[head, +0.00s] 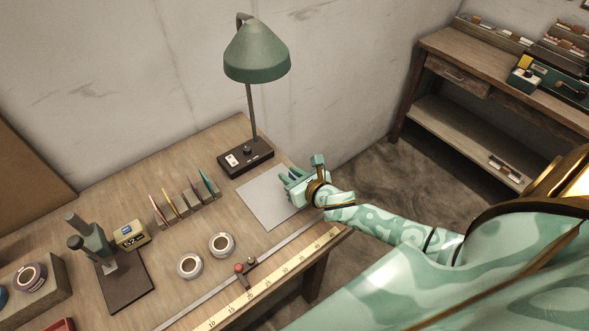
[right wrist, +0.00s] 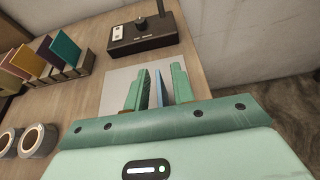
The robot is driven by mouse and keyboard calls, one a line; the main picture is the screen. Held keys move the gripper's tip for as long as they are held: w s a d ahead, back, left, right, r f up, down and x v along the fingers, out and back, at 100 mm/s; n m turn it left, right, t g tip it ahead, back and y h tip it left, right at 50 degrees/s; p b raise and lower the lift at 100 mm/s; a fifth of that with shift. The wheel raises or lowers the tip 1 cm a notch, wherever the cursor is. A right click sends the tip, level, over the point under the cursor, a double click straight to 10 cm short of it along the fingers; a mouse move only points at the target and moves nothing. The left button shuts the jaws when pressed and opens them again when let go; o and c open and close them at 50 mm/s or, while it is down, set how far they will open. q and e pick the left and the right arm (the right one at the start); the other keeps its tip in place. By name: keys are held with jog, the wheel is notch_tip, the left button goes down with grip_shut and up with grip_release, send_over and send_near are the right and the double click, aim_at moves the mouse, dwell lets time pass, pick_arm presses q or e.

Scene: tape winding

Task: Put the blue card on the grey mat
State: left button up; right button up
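The blue card (right wrist: 159,88) shows as a narrow upright strip between the fingers of my right gripper (right wrist: 158,82) in the right wrist view. The fingers stand apart, with the card between them. My right gripper (head: 290,177) is over the grey mat (head: 262,208) at the table's right end in the head view. The mat also shows behind the fingers in the right wrist view (right wrist: 113,88). The card's lower part is hidden by the hand, and I cannot tell whether it touches the mat. My left gripper is out of view.
A card rack (head: 187,209) with several coloured cards stands left of the mat. The green lamp's dark base (head: 246,157) is just behind the mat. Two tape rolls (head: 189,265) (head: 222,245) and a yellow ruler (head: 270,282) lie in front. A shelf (head: 470,130) stands at the right.

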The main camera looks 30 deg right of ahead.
jog(key=a+p+v, duration=0.1)
jog(key=p+v, duration=0.1)
jog(key=v, duration=1)
jog(key=shift+d, duration=0.45)
jog(key=shift+r, duration=0.15)
